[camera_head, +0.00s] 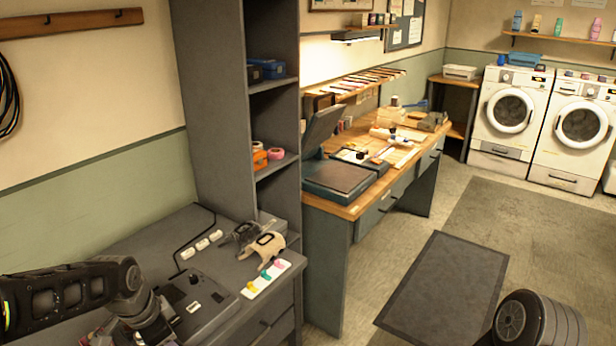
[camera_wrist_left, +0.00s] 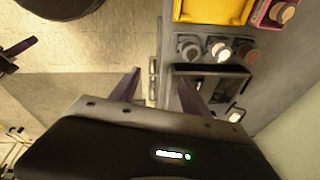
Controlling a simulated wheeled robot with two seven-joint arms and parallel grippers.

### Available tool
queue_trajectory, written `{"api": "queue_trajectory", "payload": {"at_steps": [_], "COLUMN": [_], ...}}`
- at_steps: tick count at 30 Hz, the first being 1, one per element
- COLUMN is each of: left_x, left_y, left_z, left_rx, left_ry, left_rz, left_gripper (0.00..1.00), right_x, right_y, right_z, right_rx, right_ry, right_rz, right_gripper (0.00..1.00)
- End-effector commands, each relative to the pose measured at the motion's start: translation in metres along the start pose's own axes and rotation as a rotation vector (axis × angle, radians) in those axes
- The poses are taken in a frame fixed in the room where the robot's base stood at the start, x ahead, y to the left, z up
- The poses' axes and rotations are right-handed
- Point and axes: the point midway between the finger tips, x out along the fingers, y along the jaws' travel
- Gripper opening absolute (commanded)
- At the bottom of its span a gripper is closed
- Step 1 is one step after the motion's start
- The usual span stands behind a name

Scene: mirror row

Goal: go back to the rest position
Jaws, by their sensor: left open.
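My left arm (camera_head: 70,295) reaches in from the left in the head view, low over the grey counter at the lower left. Its wrist is beside a dark device with knobs (camera_head: 200,303); its fingertips cannot be made out there. In the left wrist view my left gripper (camera_wrist_left: 158,90) is open, with its two dark fingers apart and nothing held between them. The right finger overlaps the dark slot (camera_wrist_left: 212,82) of the device in the picture; I cannot tell whether they touch.
The grey counter (camera_head: 150,250) also bears a white strip with coloured pieces (camera_head: 265,279), a tan-and-black tool (camera_head: 264,245) and a power strip (camera_head: 203,243). A tall grey shelf (camera_head: 215,100) rises behind. A wooden workbench (camera_head: 350,210) stands to the right. Floor with a dark mat (camera_head: 445,288) lies beyond.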

Motion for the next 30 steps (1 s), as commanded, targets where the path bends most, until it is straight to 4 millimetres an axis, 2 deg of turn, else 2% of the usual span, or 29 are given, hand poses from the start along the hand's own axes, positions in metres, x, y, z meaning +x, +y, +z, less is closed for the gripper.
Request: {"api": "queue_trajectory", "payload": {"at_steps": [5,8,11,13,15,18,21,24,27,30], "left_x": [0.041,0.077,0.128,0.164,0.195,0.223,0.236,0.240,0.244,0.245], "left_y": [0.017,0.040,0.084,0.127,0.173,0.236,0.286,0.320,0.336,0.340], "left_z": [-0.033,-0.050,-0.058,-0.054,-0.041,-0.015,0.011,0.029,0.037,0.040], "left_rx": [-0.212,-0.369,-0.576,-0.731,-0.867,-0.973,-0.988,-0.980,-0.975,-0.975], "left_ry": [0.118,0.180,0.222,0.222,0.193,0.117,0.025,-0.046,-0.081,-0.090], "left_rz": [-0.007,0.021,0.081,0.135,0.183,0.242,0.294,0.337,0.359,0.364], "left_gripper": [0.55,0.55,0.55,0.55,0.55,0.55,0.55,0.55,0.55,0.55], "right_x": [0.000,0.000,0.000,0.000,0.000,0.000,0.000,0.000,0.000,0.000], "right_y": [0.000,0.000,0.000,0.000,0.000,0.000,0.000,0.000,0.000,0.000], "right_z": [0.000,0.000,0.000,0.000,0.000,0.000,0.000,0.000,0.000,0.000], "right_rx": [0.000,0.000,0.000,0.000,0.000,0.000,0.000,0.000,0.000,0.000], "right_ry": [0.000,0.000,0.000,0.000,0.000,0.000,0.000,0.000,0.000,0.000], "right_rz": [0.000,0.000,0.000,0.000,0.000,0.000,0.000,0.000,0.000,0.000], "right_gripper": [0.00,0.00,0.00,0.00,0.00,0.00,0.00,0.00,0.00,0.00]}}
